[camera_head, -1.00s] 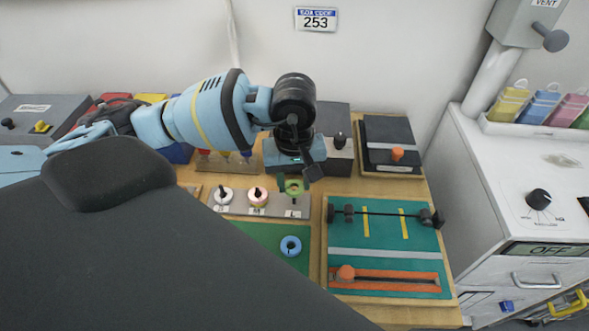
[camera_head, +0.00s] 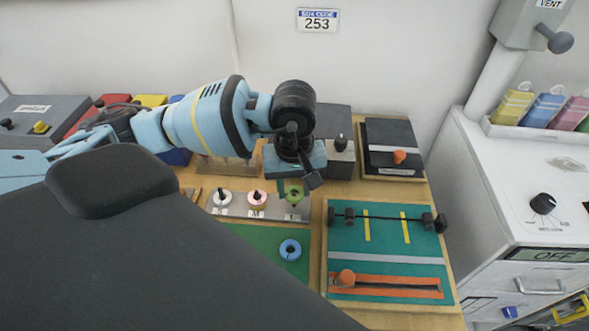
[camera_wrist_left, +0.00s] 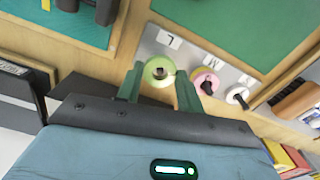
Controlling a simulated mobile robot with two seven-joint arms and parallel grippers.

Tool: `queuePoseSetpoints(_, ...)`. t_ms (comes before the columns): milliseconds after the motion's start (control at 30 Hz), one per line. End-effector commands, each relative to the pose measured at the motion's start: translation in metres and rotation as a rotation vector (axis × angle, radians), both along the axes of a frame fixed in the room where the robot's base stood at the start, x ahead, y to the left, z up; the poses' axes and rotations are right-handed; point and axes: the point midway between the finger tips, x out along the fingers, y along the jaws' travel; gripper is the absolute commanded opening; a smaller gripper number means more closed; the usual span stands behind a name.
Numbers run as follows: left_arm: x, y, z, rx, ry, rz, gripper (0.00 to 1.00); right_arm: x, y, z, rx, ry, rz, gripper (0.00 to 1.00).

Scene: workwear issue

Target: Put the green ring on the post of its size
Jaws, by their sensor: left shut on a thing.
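The green ring (camera_head: 294,195) is at the L end of the grey post board (camera_head: 233,211). My left gripper (camera_head: 293,187) points down and is shut on it. In the left wrist view the green ring (camera_wrist_left: 159,64) sits between the two green fingers (camera_wrist_left: 160,74), with a dark post tip showing in its hole. The ring appears to be around the L post, but how far down it sits is unclear. A white ring (camera_head: 222,198) and a pink ring (camera_head: 257,198) are on the other posts. My right gripper is not in view.
A blue ring (camera_head: 290,249) lies on the green mat (camera_head: 264,237) in front of the board. A teal panel (camera_head: 386,240) with a bar and orange slider stands to the right. Grey and black boxes (camera_head: 388,135) stand behind. My dark arm link covers the lower left.

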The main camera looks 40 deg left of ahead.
Motion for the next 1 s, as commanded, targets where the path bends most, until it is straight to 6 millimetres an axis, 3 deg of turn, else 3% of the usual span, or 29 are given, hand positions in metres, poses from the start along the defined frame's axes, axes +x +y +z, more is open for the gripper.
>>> queuePoseSetpoints(167, 0.0001, 0.0001, 0.0004, 0.000, -0.001, 0.000, 0.16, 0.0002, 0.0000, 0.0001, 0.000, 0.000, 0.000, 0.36)
queuePoseSetpoints(200, 0.0001, 0.0001, 0.0004, 0.000, -0.001, 0.000, 0.38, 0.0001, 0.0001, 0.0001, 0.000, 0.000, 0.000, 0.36)
queuePoseSetpoints(400, 0.0001, 0.0001, 0.0004, 0.001, -0.001, 0.000, 0.62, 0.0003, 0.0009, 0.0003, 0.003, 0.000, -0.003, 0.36)
queuePoseSetpoints(567, 0.0001, 0.0001, 0.0003, 0.001, -0.001, 0.000, 0.62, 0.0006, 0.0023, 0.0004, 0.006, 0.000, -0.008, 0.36)
queuePoseSetpoints(733, 0.0001, 0.0001, 0.0002, 0.001, -0.001, 0.000, 0.80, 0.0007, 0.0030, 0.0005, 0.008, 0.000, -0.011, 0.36)
queuePoseSetpoints(1000, 0.0001, 0.0001, 0.0005, 0.000, 0.000, 0.000, 0.80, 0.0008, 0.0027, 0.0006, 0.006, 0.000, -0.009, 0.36)
